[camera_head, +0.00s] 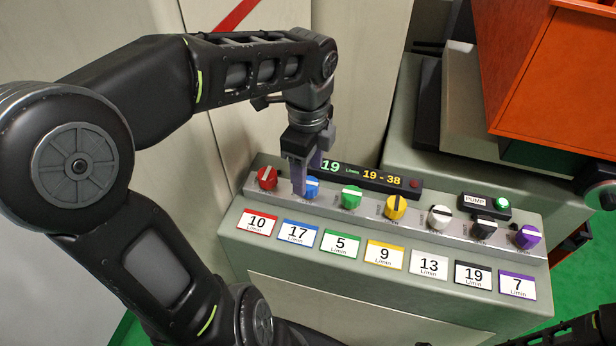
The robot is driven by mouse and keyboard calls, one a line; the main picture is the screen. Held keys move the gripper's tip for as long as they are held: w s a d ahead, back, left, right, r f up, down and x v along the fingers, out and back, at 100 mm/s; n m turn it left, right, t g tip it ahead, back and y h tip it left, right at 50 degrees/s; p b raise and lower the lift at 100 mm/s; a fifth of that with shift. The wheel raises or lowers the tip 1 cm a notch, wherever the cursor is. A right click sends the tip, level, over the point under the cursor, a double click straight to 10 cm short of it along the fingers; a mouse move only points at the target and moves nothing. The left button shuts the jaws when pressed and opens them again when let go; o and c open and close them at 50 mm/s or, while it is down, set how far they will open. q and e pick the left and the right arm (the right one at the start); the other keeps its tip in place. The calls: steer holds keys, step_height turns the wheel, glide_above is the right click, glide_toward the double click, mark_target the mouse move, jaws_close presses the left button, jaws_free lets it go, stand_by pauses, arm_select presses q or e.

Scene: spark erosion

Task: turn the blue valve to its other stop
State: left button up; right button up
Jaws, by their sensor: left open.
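The blue valve (312,187) is a small knob on the sloped grey panel, second from the left between the red and green knobs. My left gripper (304,186) comes down over it from above, with its fingers at the knob's left side and partly in front of it. It is open. Whether the fingers touch the knob cannot be told. The blue knob's pointer line is mostly hidden by the fingers. A blue-edged label (297,233) below it reads 17 L/min. My right gripper is not clearly visible; only dark arm parts show at the lower right.
Neighbouring red (267,178) and green (351,197) knobs stand close on either side. Yellow, white, black and purple knobs continue right. A display (365,174) behind reads 19 and 19 - 38. A PUMP box (484,203) has a lit green button. An orange box (560,80) stands at upper right.

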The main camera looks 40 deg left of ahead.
mark_target(308, 183)
arm_select(q)
steer(key=shift+f, duration=1.65)
steer(key=shift+c, duration=0.4)
jaws_close()
